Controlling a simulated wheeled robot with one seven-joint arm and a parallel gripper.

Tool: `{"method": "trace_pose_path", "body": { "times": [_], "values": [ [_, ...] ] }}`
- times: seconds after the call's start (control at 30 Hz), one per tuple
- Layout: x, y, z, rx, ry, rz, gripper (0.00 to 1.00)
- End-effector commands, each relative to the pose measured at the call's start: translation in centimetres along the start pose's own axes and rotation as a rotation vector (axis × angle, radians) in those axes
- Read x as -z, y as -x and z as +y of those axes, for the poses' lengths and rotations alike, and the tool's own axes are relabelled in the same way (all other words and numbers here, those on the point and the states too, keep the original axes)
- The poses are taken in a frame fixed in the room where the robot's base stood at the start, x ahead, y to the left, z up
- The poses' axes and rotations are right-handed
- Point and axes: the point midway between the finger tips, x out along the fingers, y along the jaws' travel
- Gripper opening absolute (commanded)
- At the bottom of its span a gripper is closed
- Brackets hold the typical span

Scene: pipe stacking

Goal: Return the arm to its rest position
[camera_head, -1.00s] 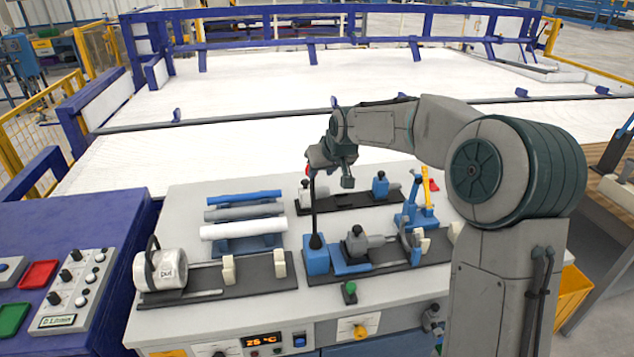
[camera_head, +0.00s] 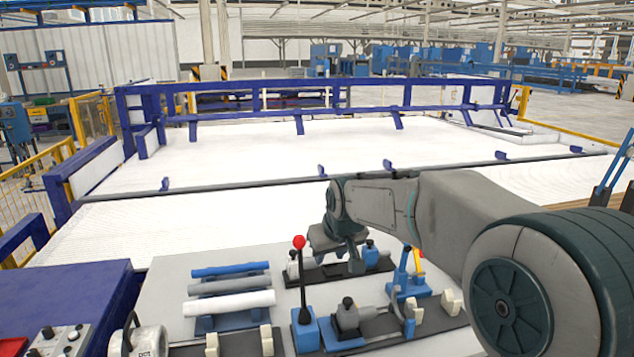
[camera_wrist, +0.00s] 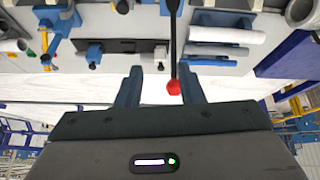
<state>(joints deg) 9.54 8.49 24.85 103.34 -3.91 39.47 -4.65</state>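My arm (camera_head: 450,205) reaches in from the right over the grey workbench. My gripper (camera_head: 345,252) hangs above the bench's back part, to the right of a lever with a red ball knob (camera_head: 299,242). In the wrist view my gripper (camera_wrist: 158,76) has its two fingers spread apart, with nothing held between them. The red knob (camera_wrist: 174,88) shows near the right finger there, and the lever stands upright.
White, grey and blue pipes (camera_head: 230,302) lie on a blue rack at left. A blue toggle clamp (camera_head: 408,285) stands right of the lever. A control panel (camera_head: 62,340) is at lower left. A large white enclosure floor (camera_head: 250,160) lies behind the bench.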

Motion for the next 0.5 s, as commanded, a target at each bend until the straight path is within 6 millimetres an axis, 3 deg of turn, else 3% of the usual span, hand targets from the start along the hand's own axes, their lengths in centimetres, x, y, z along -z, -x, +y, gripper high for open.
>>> {"method": "trace_pose_path", "body": {
  "times": [0.2, 0.5],
  "values": [
    [-8.3, 5.1, 1.4, -0.095, -0.067, -0.075, 0.34],
    [-20.4, 10.2, 2.2, -0.143, -0.218, -0.146, 0.34]
  ]
}}
